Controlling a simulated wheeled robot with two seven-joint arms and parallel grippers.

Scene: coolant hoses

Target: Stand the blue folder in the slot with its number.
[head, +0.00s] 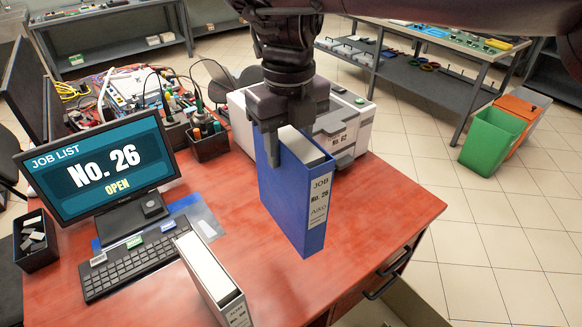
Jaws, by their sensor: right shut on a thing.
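The blue folder (283,194) hangs upright, slightly tilted, over the red desk in the head view. Its spine label reads JOB No. 26, with smaller print below. My right gripper (306,150) comes down from the top and is shut on the folder's upper part, one finger on each side. The folder seems to be above the desk top; its exact height is hard to tell. A monitor (97,168) shows JOB LIST, No. 26, OPEN. No numbered slot can be made out. My left gripper is not in view.
A grey-white folder (208,279) stands at the desk's front edge, its label partly cut off. A keyboard (135,261), a pen holder (208,143) and a white printer-like box (355,113) are on the desk. Green (491,141) and orange (523,110) bins stand on the right floor.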

